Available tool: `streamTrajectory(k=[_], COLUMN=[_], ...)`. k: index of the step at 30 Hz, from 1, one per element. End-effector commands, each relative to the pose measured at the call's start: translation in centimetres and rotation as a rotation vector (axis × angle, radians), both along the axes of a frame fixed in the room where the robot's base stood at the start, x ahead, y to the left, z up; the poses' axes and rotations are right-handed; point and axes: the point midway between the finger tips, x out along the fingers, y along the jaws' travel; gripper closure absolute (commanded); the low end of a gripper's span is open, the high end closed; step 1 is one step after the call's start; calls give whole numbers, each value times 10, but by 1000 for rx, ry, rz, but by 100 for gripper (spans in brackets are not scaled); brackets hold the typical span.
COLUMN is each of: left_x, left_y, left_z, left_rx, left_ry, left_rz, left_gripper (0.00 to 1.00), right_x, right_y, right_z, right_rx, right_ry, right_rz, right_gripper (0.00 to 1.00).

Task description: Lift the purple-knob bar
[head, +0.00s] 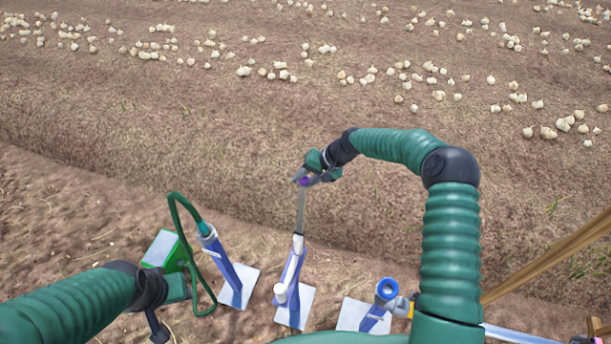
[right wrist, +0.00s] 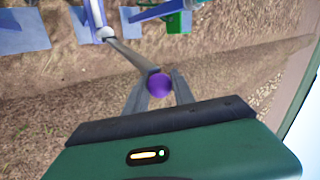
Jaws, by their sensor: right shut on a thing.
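The purple knob (head: 305,181) tops a thin grey bar (head: 300,212). The bar rises from a blue and white stand (head: 290,270) on a pale plate in the middle. My right gripper (head: 308,179) is shut on the purple knob at the bar's upper end. In the right wrist view the knob (right wrist: 159,85) sits between the two grey fingers, and the bar (right wrist: 128,57) runs up and left from it. My left arm (head: 75,305) comes in at the lower left, beside a green box. Whether its gripper is open or shut is unclear.
A blue post with a green hose (head: 187,215) stands left of the middle stand, near a green box (head: 160,248). A blue ring-topped fitting (head: 387,290) stands to the right. A wooden beam (head: 545,255) slants at far right.

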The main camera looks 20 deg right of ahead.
Motion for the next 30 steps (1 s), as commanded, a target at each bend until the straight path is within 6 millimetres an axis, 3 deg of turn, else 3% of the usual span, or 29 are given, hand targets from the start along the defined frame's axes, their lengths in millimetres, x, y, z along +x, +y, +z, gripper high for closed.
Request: streamTrajectory(k=[11,12,17,26,30], left_x=[0,0,0,0,0], left_y=[0,0,0,0,0], left_z=[-1,0,0,0,-2], left_rx=[0,0,0,0,0], left_ry=[0,0,0,0,0], left_rz=[0,0,0,0,0], left_gripper=[64,64,64,64,64], right_x=[3,3,3,1,-3], right_y=[-5,-5,-4,-5,-15], right_z=[-3,-2,-2,1,16], right_rx=[-4,-5,-4,-3,-5], right_ry=[-6,-7,-6,-7,-8], right_rz=[-7,-7,-6,-5,-5], right_gripper=[100,67,48,48,48])
